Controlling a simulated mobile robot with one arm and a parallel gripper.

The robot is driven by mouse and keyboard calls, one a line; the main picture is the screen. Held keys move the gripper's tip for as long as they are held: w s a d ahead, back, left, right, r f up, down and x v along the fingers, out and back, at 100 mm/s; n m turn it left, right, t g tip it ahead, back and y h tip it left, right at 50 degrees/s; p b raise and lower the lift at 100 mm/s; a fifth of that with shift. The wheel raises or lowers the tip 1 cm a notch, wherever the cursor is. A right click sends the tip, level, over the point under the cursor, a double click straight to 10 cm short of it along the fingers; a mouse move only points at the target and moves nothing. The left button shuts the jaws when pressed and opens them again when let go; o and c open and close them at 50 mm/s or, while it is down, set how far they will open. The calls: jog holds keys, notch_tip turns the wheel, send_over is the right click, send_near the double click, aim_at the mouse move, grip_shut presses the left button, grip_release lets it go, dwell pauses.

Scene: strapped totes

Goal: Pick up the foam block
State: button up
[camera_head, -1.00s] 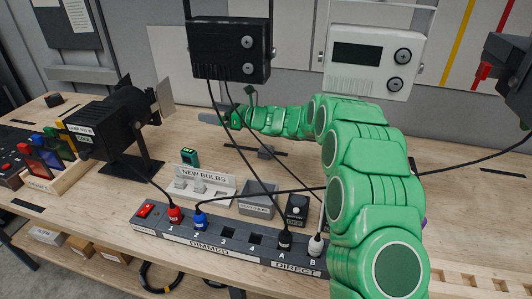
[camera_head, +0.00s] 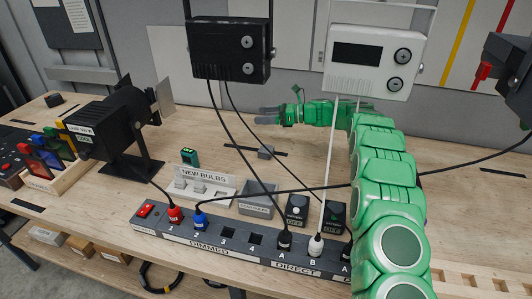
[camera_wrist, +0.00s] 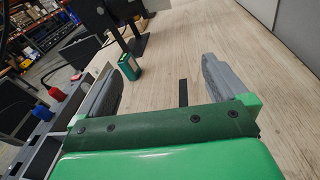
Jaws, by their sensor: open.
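My gripper (camera_head: 265,116) is open, above the bench and beyond the grey block in the head view. In the wrist view my gripper's two grey fingers (camera_wrist: 160,68) stand wide apart with nothing between them but bench and a black strip (camera_wrist: 183,92). I cannot make out the grey block in the wrist view.
A green device (camera_head: 190,157) stands behind the NEW BULBS rack (camera_head: 204,184); it also shows in the wrist view (camera_wrist: 130,66). A power strip (camera_head: 240,243) with plugged cables runs along the front. Cables hang from the black unit (camera_head: 229,50) and white unit (camera_head: 372,62).

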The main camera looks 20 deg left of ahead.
aim_at(269, 148)
jog(key=d+f+n+h, duration=0.1)
jog(key=d+f, duration=0.2)
jog(key=d+f+n+g+h, duration=0.1)
jog(key=d+f, duration=0.1)
jog(key=d, duration=0.1)
jog(key=s+d+f+n+h, duration=0.1)
jog(key=d+f, duration=0.2)
jog(key=shift+f+n+g+h, duration=0.3)
jog(key=shift+f+h, duration=0.05)
jog(key=shift+h, duration=0.05)
jog(key=shift+x, duration=1.25)
jog(key=shift+w+f+x, duration=0.1)
jog(key=shift+f+x, duration=0.05)
jog(key=shift+x, duration=0.7)
jog(key=shift+w+f+x, duration=0.1)
jog(key=shift+f+x, duration=0.05)
jog(key=shift+x, duration=0.65)
jog(key=shift+w+f+x, duration=0.1)
jog(key=shift+f+x, duration=0.05)
jog(key=shift+x, duration=0.7)
jog(key=shift+d, duration=0.1)
jog(key=shift+c, duration=0.5)
jog(key=c, duration=0.9)
